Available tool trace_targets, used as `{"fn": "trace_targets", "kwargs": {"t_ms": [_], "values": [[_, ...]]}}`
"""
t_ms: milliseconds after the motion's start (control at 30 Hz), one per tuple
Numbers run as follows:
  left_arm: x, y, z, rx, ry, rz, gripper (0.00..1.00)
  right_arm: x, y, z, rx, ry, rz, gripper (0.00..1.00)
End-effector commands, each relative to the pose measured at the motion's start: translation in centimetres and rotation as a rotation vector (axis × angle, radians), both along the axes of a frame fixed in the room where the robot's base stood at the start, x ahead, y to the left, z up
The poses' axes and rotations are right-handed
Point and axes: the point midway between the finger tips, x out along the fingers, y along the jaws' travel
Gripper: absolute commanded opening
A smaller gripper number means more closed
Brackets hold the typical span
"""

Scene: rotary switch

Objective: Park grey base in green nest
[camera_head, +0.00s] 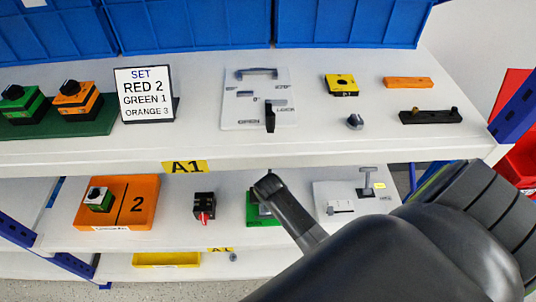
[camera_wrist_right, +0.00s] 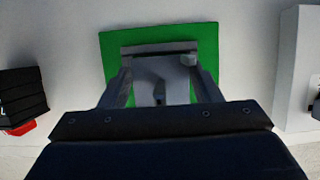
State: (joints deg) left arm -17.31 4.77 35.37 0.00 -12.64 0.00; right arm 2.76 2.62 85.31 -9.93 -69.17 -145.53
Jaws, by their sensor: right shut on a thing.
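The green nest (camera_head: 253,221) is a flat green plate on the lower shelf, mostly covered by my right arm in the head view. It shows behind my fingers in the right wrist view (camera_wrist_right: 113,46). My right gripper (camera_wrist_right: 161,68) is shut on the grey base (camera_wrist_right: 158,48), which lies across the front of the green plate in that view. The fingers hide its sides, and I cannot tell whether it touches the nest or is held just above it. My left gripper is not in view.
An orange tray (camera_head: 146,213) with a green switch stands left on the lower shelf. A black block with a red knob (camera_head: 204,206) is just left of the nest. A pale plate (camera_head: 325,193) with a grey T-shaped handle (camera_head: 367,180) is to the right.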

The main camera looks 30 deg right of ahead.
Motion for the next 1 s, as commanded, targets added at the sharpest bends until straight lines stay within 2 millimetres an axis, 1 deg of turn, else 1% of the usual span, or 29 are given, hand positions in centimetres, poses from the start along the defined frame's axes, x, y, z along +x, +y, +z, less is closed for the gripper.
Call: {"fn": "trace_targets", "kwargs": {"t_ms": [133, 367, 400, 533, 867, 1000], "values": [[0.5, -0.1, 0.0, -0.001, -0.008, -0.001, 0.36, 0.1, 0.0, -0.1, -0.001, -0.001, 0.000, 0.33], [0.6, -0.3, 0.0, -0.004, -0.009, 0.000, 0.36, 0.0, 0.0, -0.4, -0.001, -0.001, 0.001, 0.33], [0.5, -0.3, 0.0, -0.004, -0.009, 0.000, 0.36, 0.0, 0.0, -0.3, -0.001, -0.001, 0.000, 0.63], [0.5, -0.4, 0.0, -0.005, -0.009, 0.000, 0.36, 0.0, 0.0, -0.3, -0.001, -0.001, 0.000, 0.79], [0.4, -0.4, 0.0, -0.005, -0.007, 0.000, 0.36, 0.0, 0.0, -0.1, -0.001, -0.001, 0.000, 0.79], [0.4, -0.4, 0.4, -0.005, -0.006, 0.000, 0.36, -0.3, 0.3, 1.1, 0.000, -0.002, 0.000, 0.79]]}}
